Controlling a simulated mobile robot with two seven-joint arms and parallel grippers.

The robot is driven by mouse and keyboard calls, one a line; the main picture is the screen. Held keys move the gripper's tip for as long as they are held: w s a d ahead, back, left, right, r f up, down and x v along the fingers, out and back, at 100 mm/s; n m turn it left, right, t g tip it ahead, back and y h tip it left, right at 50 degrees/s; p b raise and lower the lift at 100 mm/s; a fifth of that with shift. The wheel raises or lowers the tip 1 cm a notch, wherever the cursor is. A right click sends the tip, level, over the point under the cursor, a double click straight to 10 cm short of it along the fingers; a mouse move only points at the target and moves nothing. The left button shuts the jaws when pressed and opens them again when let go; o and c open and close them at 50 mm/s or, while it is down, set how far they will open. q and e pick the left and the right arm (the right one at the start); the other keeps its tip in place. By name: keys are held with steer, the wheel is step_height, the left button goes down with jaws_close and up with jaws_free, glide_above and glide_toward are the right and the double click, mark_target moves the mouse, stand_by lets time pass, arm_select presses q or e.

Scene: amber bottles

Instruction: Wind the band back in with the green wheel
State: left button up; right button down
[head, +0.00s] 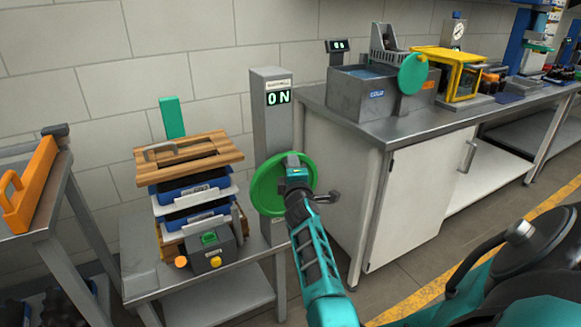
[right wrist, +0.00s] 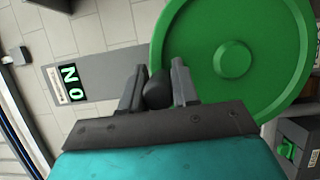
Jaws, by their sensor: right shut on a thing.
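The green wheel (head: 268,187) is mounted on the front of a grey post (head: 272,120) whose display reads ON. My right gripper (head: 297,165) is at the wheel's upper right part. In the right wrist view the green wheel (right wrist: 225,50) fills the upper right, and my right gripper (right wrist: 158,88) is shut on a dark round handle knob (right wrist: 157,92) at the wheel's rim. The band cannot be made out in either view. My left gripper is not in view.
A low table left of the post holds a stack of trays with a wooden board (head: 188,156) on top and a control box (head: 210,250) with buttons. A steel counter (head: 440,118) with a grey basin (head: 365,95) stands to the right. An orange handled piece (head: 28,190) is at far left.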

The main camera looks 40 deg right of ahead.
steer(key=shift+d+r, duration=0.15)
steer(key=shift+r, duration=0.1)
steer(key=c, duration=1.3)
jaws_free()
steer(key=o, duration=0.3)
steer(key=shift+f, duration=0.1)
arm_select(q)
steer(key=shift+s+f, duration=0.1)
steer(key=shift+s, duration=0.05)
arm_select(e)
steer(key=shift+o, duration=0.6)
steer(key=shift+f, duration=0.1)
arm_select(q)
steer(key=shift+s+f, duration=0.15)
arm_select(e)
steer(key=shift+a+f, duration=0.1)
steer(key=shift+a, duration=0.15)
